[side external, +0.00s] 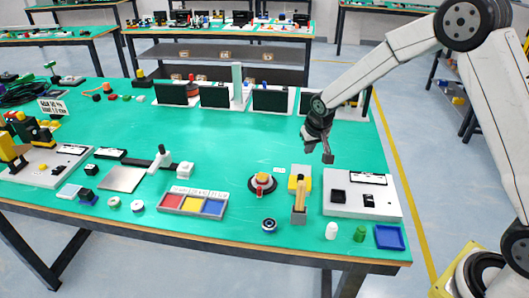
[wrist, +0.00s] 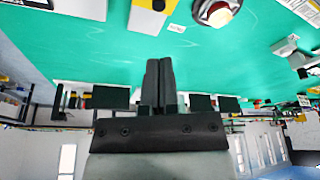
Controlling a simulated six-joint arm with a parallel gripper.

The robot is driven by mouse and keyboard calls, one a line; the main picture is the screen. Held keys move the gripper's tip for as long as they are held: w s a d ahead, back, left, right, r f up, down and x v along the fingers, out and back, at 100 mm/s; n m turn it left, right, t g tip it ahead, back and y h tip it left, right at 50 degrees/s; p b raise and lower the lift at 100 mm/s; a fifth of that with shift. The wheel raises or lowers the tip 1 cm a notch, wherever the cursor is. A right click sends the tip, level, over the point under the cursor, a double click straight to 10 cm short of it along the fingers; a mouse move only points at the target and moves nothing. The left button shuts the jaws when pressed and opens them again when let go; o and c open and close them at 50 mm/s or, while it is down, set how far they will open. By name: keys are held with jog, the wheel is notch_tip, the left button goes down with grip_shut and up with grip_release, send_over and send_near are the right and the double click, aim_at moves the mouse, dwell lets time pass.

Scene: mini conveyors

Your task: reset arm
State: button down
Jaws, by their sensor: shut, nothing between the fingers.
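My gripper (side external: 327,156) hangs above the right part of the green table (side external: 250,130), clear of the things on it. In the wrist view my gripper (wrist: 159,62) has its two dark fingers together with nothing between them. My arm reaches in from the right, bent at the elbow. No object touches the gripper.
Below and in front stand a yellow-and-wood block holder (side external: 299,209), a white panel box (side external: 361,206), a red button (side external: 262,184) and a tray with red, yellow and blue sections (side external: 193,214). Dark screens (side external: 214,97) line the back. The table's middle is clear.

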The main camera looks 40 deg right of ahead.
jog(key=s+a+r+n, duration=0.1)
jog(key=s+a+r, duration=0.1)
jog(key=s, duration=0.9)
jog(key=s+a+r+n+y, duration=0.1)
jog(key=s+a+n, duration=0.1)
jog(key=s, duration=1)
jog(key=shift+a+r+g, duration=0.25)
jog(key=shift+r+g, duration=0.15)
